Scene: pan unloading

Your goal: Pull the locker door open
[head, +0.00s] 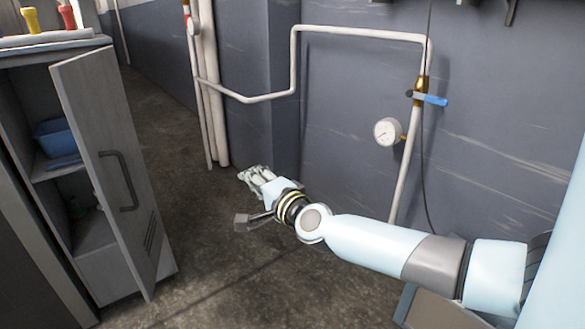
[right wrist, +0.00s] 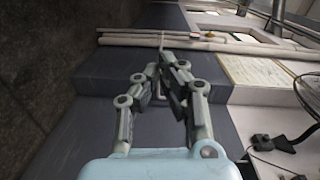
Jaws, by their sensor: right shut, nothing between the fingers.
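The grey locker (head: 95,250) stands at the left of the head view. Its door (head: 108,165) stands partly open, swung out to the right, with a dark bar handle (head: 121,180) on its face. My right gripper (head: 243,174) is to the right of the door, apart from it, over the floor near the wall corner. It also shows in the right wrist view (right wrist: 165,60), with its fingers together and nothing held. The door does not show in the right wrist view. My left gripper is not in view.
Inside the locker a blue bin (head: 56,137) sits on a shelf. Red and yellow items (head: 67,17) stand on top. White pipes (head: 205,100) and a gauge (head: 387,131) line the wall. The floor (head: 185,215) between door and gripper is clear.

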